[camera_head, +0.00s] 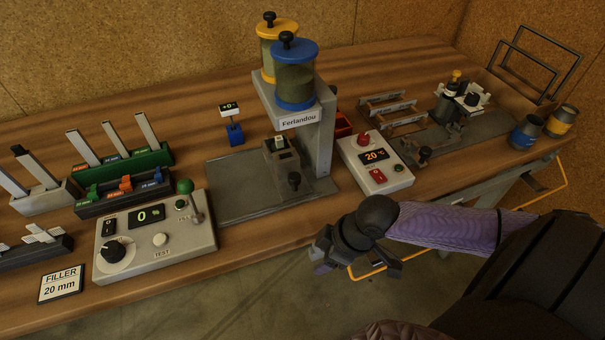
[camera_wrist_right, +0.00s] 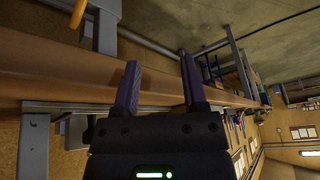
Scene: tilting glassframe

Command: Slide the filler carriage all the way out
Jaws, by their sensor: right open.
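The filler (camera_head: 295,110) is a grey stand labelled "Ferlandou" with a yellow-lidded and a blue-lidded jar on top. Its carriage (camera_head: 284,164) is a small dark block with a black knob (camera_head: 294,179) on its front, sitting on the grey base plate (camera_head: 235,190) below the head. My right gripper (camera_head: 337,256) is in front of the table edge, to the lower right of the carriage and apart from it. In the right wrist view its two fingers (camera_wrist_right: 160,88) are spread with nothing between them. My left gripper is not in view.
A control box (camera_head: 155,238) with a dial and lever stands left of the base plate. A second box (camera_head: 376,163) reading 20 stands to its right. A "FILLER 20 mm" card (camera_head: 61,285) lies at the front left. Racks, cans and fixtures occupy the table's sides.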

